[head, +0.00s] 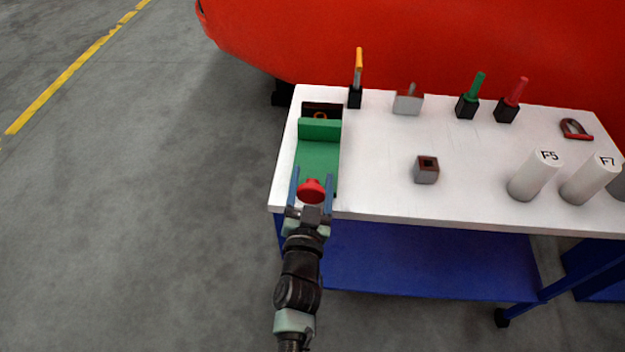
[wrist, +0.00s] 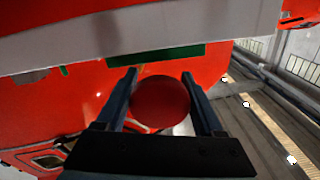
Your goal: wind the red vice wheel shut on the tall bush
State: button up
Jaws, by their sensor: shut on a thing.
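The red vice wheel (head: 311,190) is at the front end of the green vice (head: 317,158), at the left end of the white bench top. My gripper (head: 312,173) reaches it from the front, with one blue finger on each side, and is shut on the wheel. In the wrist view the wheel (wrist: 160,103) shows as a round red disc between my fingers (wrist: 159,76). Behind the vice's raised green jaw is a dark brown piece with an orange-brown ring (head: 320,115). It is partly hidden, and I cannot tell whether it is the tall bush or how tightly it sits.
White cylinders (head: 535,176) stand right. A large red body rises behind. Floor at left is clear.

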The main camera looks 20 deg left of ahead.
jog(key=shift+m, duration=0.3)
jog(key=o, duration=1.3)
jog(key=shift+s, duration=0.1)
jog(key=v, duration=1.2)
jog(key=shift+s+b, duration=0.4)
jog(key=shift+b, duration=0.05)
jog(key=shift+d, duration=0.15)
